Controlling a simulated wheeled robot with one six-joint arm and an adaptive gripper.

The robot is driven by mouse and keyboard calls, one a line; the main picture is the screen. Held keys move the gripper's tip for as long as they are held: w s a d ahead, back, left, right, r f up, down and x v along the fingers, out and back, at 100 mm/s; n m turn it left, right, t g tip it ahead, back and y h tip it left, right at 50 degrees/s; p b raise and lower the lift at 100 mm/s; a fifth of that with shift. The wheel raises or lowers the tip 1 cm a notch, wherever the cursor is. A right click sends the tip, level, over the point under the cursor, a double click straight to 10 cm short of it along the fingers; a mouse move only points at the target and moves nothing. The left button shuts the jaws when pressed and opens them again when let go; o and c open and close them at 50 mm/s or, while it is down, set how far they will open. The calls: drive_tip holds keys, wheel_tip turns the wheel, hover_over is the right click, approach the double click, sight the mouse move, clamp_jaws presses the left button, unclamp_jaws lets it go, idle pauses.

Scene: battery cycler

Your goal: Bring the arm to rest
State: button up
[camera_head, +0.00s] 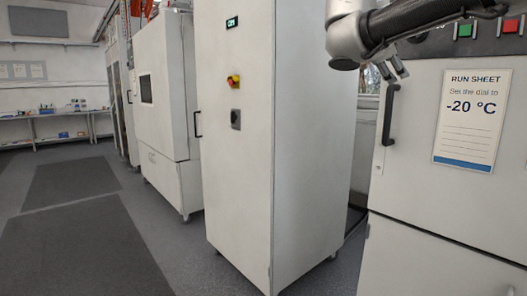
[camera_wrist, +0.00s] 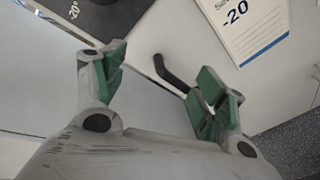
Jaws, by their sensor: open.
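My arm reaches in from the top right of the head view, and my gripper (camera_head: 394,72) hangs at its end, in front of the upper left part of the right-hand white cabinet (camera_head: 417,103). In the wrist view my gripper (camera_wrist: 158,88) has its two green-padded fingers spread apart, with nothing between them. A black door handle (camera_head: 389,115) lies just below the fingers in the head view. In the wrist view the handle (camera_wrist: 170,73) shows beyond the fingers, nearer the right one; I cannot tell the exact gap.
A run sheet (camera_head: 467,120) reading -20 °C is on the cabinet door. Green and red buttons (camera_head: 474,30) sit above it. A dark dial face (camera_wrist: 95,12) marked -20° shows in the wrist view. A tall cabinet (camera_head: 235,150) stands left. The floor (camera_head: 75,235) at left is clear.

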drive_tip(key=s+d+f+m+g+y, duration=0.1)
drive_tip(key=s+f+m+g+y, duration=0.3)
drive_tip(key=f, duration=0.6)
drive_tip(key=s+d+f+m+y, duration=0.15)
drive_tip(key=s+f, duration=0.35)
drive_tip(key=f, duration=0.5)
drive_tip(key=s+f+m+g+y, duration=0.1)
drive_tip(key=s+f+m+y, duration=0.4)
drive_tip(key=s+f+m, duration=0.3)
drive_tip(key=shift+s+a+f, duration=0.2)
drive_tip(key=shift+s+f, duration=1.8)
drive_tip(key=shift+s, duration=1.85)
